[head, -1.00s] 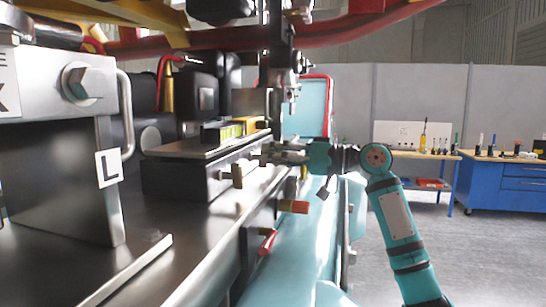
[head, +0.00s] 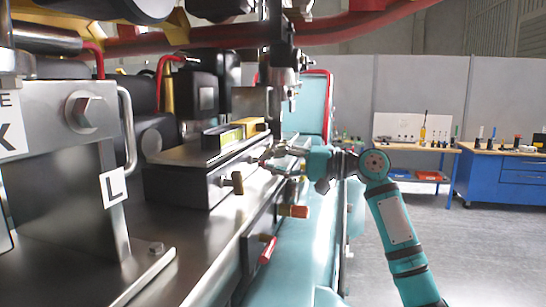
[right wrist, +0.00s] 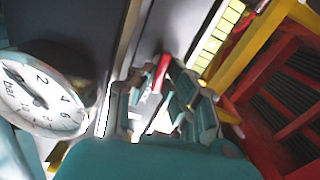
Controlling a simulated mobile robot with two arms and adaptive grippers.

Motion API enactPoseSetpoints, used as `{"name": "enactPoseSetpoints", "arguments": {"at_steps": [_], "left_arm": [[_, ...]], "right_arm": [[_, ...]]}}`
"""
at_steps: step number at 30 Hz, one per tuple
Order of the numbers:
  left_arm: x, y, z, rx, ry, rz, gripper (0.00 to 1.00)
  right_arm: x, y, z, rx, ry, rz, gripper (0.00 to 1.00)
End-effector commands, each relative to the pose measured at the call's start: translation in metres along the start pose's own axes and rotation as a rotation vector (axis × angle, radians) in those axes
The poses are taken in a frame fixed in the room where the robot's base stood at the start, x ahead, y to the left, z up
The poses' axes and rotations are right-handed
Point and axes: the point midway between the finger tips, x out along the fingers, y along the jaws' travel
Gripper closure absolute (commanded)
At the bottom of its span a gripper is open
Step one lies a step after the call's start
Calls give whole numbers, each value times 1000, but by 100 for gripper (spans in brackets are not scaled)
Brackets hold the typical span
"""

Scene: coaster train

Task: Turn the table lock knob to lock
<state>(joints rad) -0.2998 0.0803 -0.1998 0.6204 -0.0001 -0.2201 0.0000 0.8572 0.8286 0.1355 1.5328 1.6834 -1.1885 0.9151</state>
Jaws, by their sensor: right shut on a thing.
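My right gripper (head: 276,160) reaches in from the right to the side of the metal table (head: 190,237). In the right wrist view its fingers (right wrist: 160,108) are closed around a small red handle (right wrist: 163,72), which I take to be the lock knob. In the head view the fingers cover what they hold. A brass knob (head: 238,183) sits just left of the fingers, on the dark block's side. Lower along the table edge are an orange-red knob (head: 296,211) and a red lever (head: 267,250). My left gripper does not show.
A steel bracket with an "L" label (head: 113,187) stands at the left. A yellow-topped block (head: 235,130) lies on the plate above the fingers. A round gauge (right wrist: 42,90) is close beside the gripper. Open floor lies at the right, before a blue workbench (head: 505,180).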

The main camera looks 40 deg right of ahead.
Motion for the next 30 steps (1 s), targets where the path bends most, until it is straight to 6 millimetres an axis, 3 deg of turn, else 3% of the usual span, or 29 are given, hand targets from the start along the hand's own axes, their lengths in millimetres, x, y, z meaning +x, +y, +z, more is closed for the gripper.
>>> {"name": "enactPoseSetpoints", "arguments": {"at_steps": [9,25,26,30], "left_arm": [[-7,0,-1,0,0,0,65],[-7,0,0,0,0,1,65],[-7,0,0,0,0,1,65],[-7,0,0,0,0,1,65]], "right_arm": [[0,1,0,116,1,1,100],[0,1,0,136,1,1,100],[0,1,0,136,0,1,84],[0,2,0,135,0,2,66]]}}
